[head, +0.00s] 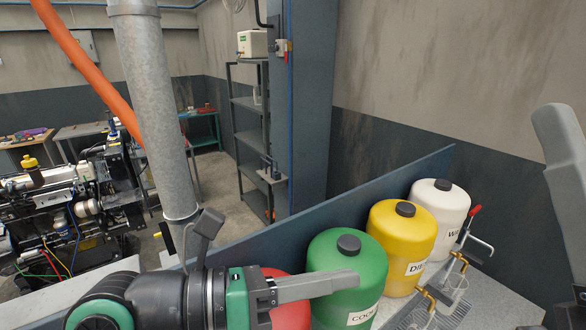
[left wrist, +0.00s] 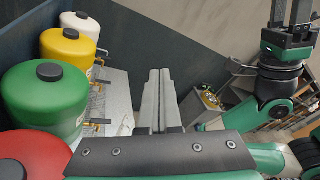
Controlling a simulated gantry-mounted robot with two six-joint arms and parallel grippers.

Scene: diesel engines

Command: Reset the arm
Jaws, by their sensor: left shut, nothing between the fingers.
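My left gripper (head: 352,279) reaches in from the lower left in the head view, in front of the green tank (head: 346,262) and red tank (head: 285,290). In the left wrist view its two grey fingers (left wrist: 159,95) lie together with nothing between them. My right gripper shows at the top right of the left wrist view (left wrist: 290,18), with its two fingers apart and empty; their tips are cut off. In the head view, a grey finger of the right gripper (head: 562,140) shows at the right edge.
A yellow tank (head: 401,240) and a white tank (head: 440,212) stand beyond the green one along a blue-grey panel (head: 330,215). Brass taps (head: 428,296) stick out over the bench. A metal duct (head: 150,90) and an engine (head: 70,195) are at the left.

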